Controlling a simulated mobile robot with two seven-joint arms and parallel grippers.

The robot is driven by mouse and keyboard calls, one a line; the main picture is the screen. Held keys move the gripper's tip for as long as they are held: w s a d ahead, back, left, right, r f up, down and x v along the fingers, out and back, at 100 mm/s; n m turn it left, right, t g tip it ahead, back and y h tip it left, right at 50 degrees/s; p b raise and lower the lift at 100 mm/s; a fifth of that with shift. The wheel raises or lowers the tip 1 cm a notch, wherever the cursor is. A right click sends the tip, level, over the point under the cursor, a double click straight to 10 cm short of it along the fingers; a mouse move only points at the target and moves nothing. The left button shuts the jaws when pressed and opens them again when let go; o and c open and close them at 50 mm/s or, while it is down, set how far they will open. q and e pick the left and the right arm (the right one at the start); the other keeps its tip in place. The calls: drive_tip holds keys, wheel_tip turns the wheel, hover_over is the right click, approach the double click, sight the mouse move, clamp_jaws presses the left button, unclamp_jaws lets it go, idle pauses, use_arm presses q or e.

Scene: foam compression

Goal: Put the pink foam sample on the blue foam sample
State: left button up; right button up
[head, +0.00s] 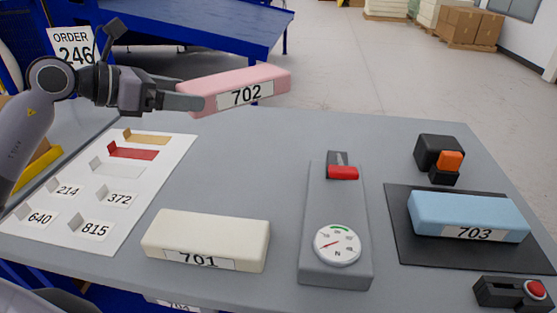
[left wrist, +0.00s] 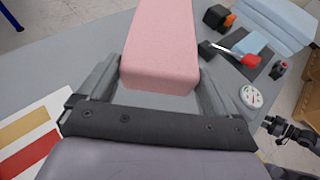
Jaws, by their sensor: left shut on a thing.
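The pink foam sample (head: 240,88), labelled 702, is held in the air above the far left part of the table. My left gripper (head: 188,101) is shut on its left end. In the left wrist view the pink sample (left wrist: 163,45) sits between the two fingers (left wrist: 160,88). The blue foam sample (head: 468,214), labelled 703, lies flat on a black mat (head: 415,250) at the right of the table, well apart from the pink one. It also shows in the left wrist view (left wrist: 282,20). My right gripper is not clearly in the head view.
A cream foam block (head: 205,236) labelled 701 lies at the front. A grey gauge device (head: 335,275) with a red lever stands mid-table. A black and orange device (head: 440,155) and a red-button box (head: 513,292) flank the mat. A white card sheet (head: 90,195) lies left.

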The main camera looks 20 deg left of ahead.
use_arm(q)
hover_over(200, 192)
wheel_tip(200, 192, down, 15)
drive_tip(key=shift+s+r+p, duration=0.1)
drive_tip(key=shift+p, duration=0.2)
drive_tip(key=shift+f, duration=2.6)
drive_tip(key=shift+f, duration=0.2)
drive_tip(key=o, duration=0.7)
drive_tip(key=shift+r, duration=0.1)
drive_tip(key=shift+r, duration=0.1)
drive_tip(key=b+v, duration=0.1)
drive_tip(key=v, duration=1.1)
drive_tip(key=shift+b, duration=0.35)
